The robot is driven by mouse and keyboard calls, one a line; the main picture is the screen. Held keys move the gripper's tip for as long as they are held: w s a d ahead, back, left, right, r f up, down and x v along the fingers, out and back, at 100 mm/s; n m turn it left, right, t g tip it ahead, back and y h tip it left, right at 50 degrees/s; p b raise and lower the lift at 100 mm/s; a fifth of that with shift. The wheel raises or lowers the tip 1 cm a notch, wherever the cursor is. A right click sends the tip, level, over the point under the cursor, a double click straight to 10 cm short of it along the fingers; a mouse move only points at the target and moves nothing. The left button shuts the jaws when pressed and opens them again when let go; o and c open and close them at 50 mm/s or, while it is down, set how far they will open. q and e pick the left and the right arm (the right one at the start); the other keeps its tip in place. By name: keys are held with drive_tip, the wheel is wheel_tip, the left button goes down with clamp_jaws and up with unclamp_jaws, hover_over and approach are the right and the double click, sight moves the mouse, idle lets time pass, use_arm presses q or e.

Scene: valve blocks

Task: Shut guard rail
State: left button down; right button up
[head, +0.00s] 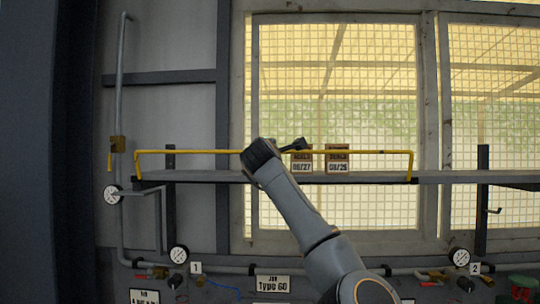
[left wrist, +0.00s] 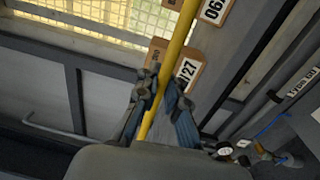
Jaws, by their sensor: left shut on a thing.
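The guard rail (head: 200,152) is a long yellow bar with bent-down ends, standing along the front of a grey shelf (head: 390,177) just above its edge. My left gripper (head: 297,147) is at the middle of the rail, beside the left box; the arm comes up from below. In the left wrist view the yellow rail (left wrist: 180,42) runs between the fingers of my left gripper (left wrist: 162,92), which is shut on it. My right gripper is in neither view.
A mesh window (head: 350,80) is behind. Pipes, gauges (head: 179,254) and valves line the wall below.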

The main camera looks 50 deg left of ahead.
use_arm(q)
drive_tip(key=shift+w+a+r+g+h, duration=0.2)
drive_tip(key=shift+w+a+g+h, duration=0.45)
drive_tip(key=shift+a+g+h, duration=0.2)
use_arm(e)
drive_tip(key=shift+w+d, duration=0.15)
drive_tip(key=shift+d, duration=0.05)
use_arm(q)
drive_tip(key=shift+d, duration=0.1)
drive_tip(key=c, duration=1.4)
unclamp_jaws()
drive_tip(key=shift+s+d, duration=0.1)
drive_tip(key=shift+d, duration=0.05)
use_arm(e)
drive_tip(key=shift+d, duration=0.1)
use_arm(q)
drive_tip(key=v, duration=1.2)
